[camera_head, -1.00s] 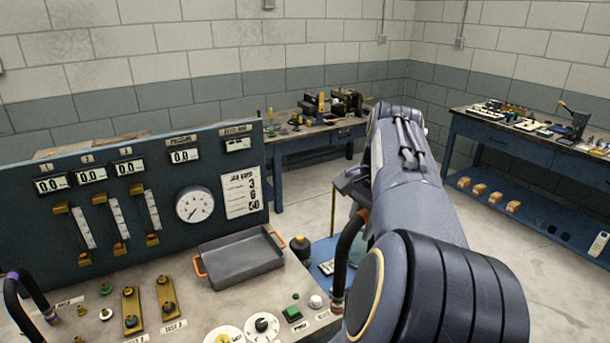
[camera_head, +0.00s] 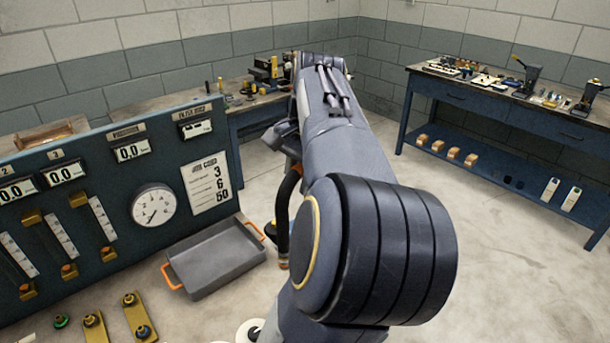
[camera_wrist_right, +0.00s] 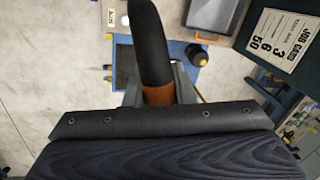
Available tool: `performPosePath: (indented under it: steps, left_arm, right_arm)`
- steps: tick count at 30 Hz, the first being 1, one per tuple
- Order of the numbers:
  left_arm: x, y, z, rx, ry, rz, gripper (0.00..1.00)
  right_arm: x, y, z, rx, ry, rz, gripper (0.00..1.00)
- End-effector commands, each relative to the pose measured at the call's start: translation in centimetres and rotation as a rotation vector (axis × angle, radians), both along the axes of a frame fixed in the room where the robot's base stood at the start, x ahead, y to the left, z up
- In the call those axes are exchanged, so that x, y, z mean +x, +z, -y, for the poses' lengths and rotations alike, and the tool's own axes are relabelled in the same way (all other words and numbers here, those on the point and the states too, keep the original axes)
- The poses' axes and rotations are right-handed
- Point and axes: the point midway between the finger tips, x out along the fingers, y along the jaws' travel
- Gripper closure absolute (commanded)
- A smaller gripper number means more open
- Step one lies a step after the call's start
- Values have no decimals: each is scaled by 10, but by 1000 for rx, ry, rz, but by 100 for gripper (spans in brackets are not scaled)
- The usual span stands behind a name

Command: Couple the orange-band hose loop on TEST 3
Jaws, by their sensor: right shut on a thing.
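The black hose loop (camera_head: 283,215) hangs from my right gripper (camera_head: 284,138) in the head view, beside the right end of the grey tray. My forearm hides most of the grip. In the right wrist view the hose (camera_wrist_right: 152,45) stands between the fingers of my right gripper (camera_wrist_right: 158,85), with the orange band (camera_wrist_right: 158,96) at the jaws. My left gripper is not in view.
The grey tray (camera_head: 215,262) with orange handles lies on the bench before the gauge panel (camera_head: 110,190). The job card (camera_head: 207,184) is on the panel. A black bottle with a yellow ring (camera_wrist_right: 198,55) stands near the hose. Open floor (camera_head: 480,250) lies to the right.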

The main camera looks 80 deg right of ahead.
Motion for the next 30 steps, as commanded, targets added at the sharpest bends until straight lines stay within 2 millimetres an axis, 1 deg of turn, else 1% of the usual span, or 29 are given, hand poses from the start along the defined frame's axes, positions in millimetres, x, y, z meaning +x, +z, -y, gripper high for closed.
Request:
performPosePath:
  steps: [3,30]
  left_arm:
    - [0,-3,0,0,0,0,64]
    - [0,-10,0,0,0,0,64]
  right_arm:
    - [13,-1,-5,-1,42,0,100]
    - [106,0,-41,0,336,-1,100]
